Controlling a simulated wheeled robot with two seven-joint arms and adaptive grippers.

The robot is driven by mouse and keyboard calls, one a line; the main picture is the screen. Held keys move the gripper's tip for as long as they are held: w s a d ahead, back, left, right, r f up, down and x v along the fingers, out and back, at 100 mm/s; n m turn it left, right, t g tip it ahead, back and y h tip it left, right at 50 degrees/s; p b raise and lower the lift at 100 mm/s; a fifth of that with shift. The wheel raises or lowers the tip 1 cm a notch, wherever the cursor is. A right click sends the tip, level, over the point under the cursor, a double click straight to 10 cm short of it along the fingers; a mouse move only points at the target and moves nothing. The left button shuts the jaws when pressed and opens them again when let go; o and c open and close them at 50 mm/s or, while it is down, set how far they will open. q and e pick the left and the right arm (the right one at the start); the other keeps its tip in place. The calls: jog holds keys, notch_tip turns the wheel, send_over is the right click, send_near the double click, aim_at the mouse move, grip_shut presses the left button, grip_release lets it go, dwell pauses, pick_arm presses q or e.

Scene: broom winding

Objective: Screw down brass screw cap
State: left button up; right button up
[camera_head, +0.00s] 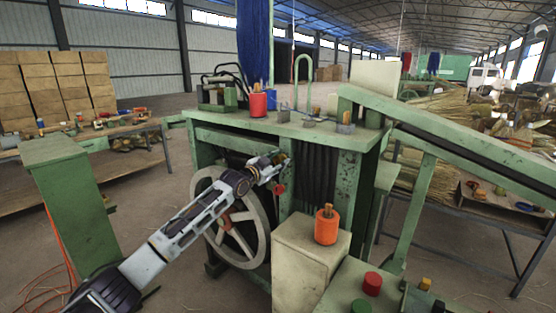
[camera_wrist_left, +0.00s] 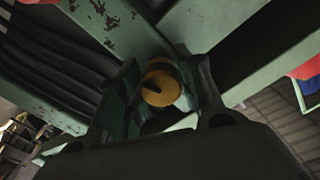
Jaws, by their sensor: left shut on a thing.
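My left gripper (camera_head: 281,162) reaches in from the left to the front of the green winding machine (camera_head: 240,142), just under its top. In the left wrist view my left gripper (camera_wrist_left: 163,95) has its two dark fingers on either side of a round brass-yellow cap (camera_wrist_left: 158,86) with a dark slot in its face. The gripper is shut on this cap, close to the chipped green frame. In the head view the cap is hidden behind the fingers. My right gripper does not show in either view.
A spoked handwheel (camera_head: 262,222) stands behind my left forearm. A cream box (camera_head: 300,262) with an orange spool (camera_head: 326,226) stands to the right. A red spool (camera_head: 258,104) sits on the machine top. A green post (camera_head: 75,205) stands at the left.

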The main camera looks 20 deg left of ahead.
pick_arm(q)
jog(key=shift+f+m+p, duration=0.25)
jog(key=shift+m+p, duration=0.05)
jog(key=shift+m, duration=0.4)
jog(key=o, duration=0.9)
jog(key=shift+c, duration=0.2)
jog(key=shift+o, duration=0.9)
jog(key=shift+r, duration=0.15)
jog(key=shift+s+a, duration=0.1)
jog(key=shift+s, duration=0.1)
jog(key=v, duration=1.1)
jog(key=shift+s, duration=0.3)
